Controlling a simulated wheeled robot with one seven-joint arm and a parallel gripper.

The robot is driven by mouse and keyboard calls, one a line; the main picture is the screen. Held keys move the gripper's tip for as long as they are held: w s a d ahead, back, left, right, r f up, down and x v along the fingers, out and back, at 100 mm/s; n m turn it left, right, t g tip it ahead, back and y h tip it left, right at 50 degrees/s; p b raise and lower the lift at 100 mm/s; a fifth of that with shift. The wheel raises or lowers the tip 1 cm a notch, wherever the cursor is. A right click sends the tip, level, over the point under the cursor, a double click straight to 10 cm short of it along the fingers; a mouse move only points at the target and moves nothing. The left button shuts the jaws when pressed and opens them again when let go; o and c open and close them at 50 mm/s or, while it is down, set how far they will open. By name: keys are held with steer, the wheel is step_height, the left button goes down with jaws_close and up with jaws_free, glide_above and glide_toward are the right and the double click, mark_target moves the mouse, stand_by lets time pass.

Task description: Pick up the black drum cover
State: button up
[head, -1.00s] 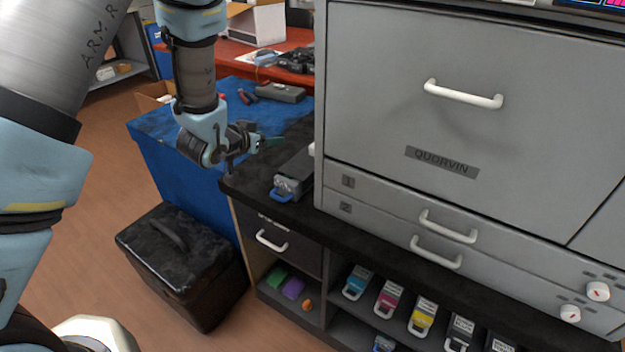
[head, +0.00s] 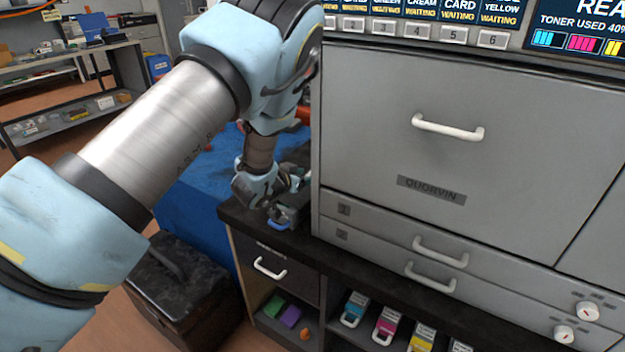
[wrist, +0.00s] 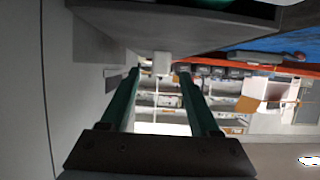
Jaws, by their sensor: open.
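A long dark unit with a blue handle (head: 278,224) lies on the black counter beside the grey machine, partly hidden by my gripper in the head view. I cannot tell clearly which part of it is the black drum cover. My gripper (head: 298,183) is low over this unit, close to the machine's left side. In the wrist view, my gripper (wrist: 159,75) has its two green fingers apart. A small pale block (wrist: 161,63) shows between the tips; I cannot tell if it touches them. A dark grey slab (wrist: 180,22) fills the top of that view.
The grey machine (head: 400,150) stands directly right of my gripper. A blue-covered table (head: 200,190) is behind and left. A black lidded box (head: 185,290) stands on the floor. Toner cartridges sit on the shelf (head: 335,333) under the counter. The counter edge is nearby.

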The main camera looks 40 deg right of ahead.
steer(key=shift+x, duration=0.95)
jaws_close()
